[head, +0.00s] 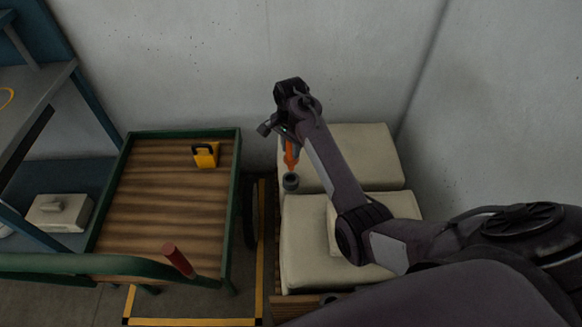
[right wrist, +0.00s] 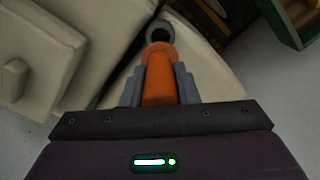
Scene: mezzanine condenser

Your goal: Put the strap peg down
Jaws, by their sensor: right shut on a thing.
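The strap peg (head: 291,156) is an orange piece with a dark grey ring-like end (head: 290,182) below it. My right gripper (head: 288,140) is shut on the strap peg, which points down in the head view, over the cream sacks. In the right wrist view the orange peg (right wrist: 159,82) sits between the grey fingers, with the hollow grey end (right wrist: 160,31) beyond it. I cannot tell whether the peg's end touches anything. My left gripper is not in view.
Cream sacks (head: 365,150) are piled against the wall on a wooden base. A green-framed cart (head: 238,150) with a wooden deck stands left of them, carrying a yellow block (head: 206,156). A blue and grey shelf rack (head: 60,80) is at far left.

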